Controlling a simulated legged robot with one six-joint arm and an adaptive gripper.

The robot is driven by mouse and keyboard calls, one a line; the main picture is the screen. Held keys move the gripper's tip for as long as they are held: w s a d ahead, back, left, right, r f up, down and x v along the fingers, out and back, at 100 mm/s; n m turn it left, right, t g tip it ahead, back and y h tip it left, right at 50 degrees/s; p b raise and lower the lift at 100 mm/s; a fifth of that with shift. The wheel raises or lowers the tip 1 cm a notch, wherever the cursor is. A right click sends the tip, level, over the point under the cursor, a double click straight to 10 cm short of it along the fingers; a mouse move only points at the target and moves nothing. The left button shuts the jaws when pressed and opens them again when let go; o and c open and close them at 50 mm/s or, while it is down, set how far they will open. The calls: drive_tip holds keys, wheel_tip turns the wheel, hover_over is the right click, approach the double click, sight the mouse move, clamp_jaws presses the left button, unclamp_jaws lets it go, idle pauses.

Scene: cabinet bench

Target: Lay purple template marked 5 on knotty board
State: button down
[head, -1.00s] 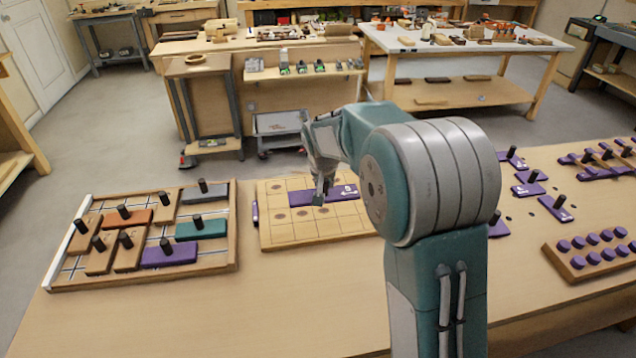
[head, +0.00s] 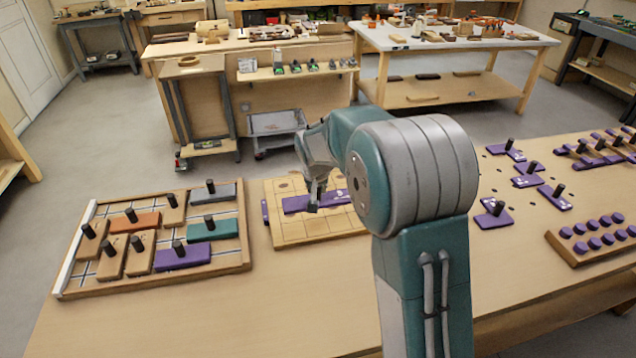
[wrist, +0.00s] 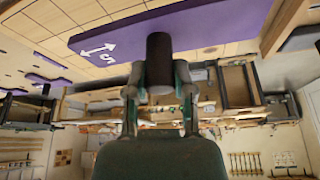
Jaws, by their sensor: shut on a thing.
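The purple template marked 5 (wrist: 205,25) fills the top of the wrist view, with a white arrow and a 5 near its left end. My gripper (wrist: 158,88) is shut on its black knob (wrist: 159,55). In the head view the purple template (head: 298,203) lies over the knotty board (head: 290,234), a pale square board with dark knots and grid lines. My gripper (head: 313,207) is above the template's middle. Whether the template touches the board cannot be told. My arm hides the board's right side.
Left stands a framed tray (head: 66,290) with several knobbed blocks, one of them purple (head: 183,257). Right lie several purple templates (head: 494,218) and a wooden block with purple pegs (head: 592,250). The bench front (head: 250,315) is clear.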

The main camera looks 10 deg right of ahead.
drive_tip(key=shift+a, duration=0.25)
drive_tip(key=shift+d+f, duration=0.2)
drive_tip(key=shift+f, duration=3.5)
drive_tip(key=shift+f, duration=1)
idle(0.4)
drive_tip(key=shift+c, duration=2)
unclamp_jaws()
drive_tip(key=o, duration=0.4)
drive_tip(key=shift+r, duration=0.15)
